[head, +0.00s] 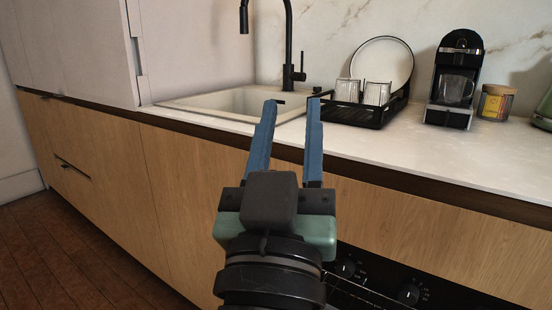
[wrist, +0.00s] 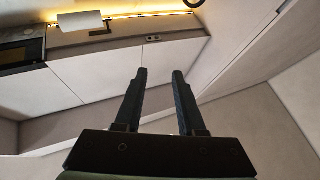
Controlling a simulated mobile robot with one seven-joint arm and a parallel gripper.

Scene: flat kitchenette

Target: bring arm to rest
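My gripper (head: 292,103) is in the middle of the head view, pointing up and away from me, in front of the counter edge and the sink. Its two blue fingers stand apart with nothing between them. The wrist view also shows the gripper (wrist: 159,72) open and empty, with the underside of upper cabinets (wrist: 110,72) beyond it.
A white counter (head: 420,150) runs across, with a sink (head: 215,101), black faucet (head: 289,45), dish rack (head: 360,112) with glasses and a plate, coffee machine (head: 456,80) and jar (head: 495,102). Wooden fronts (head: 110,150) and a black panel with knobs (head: 375,285) are below.

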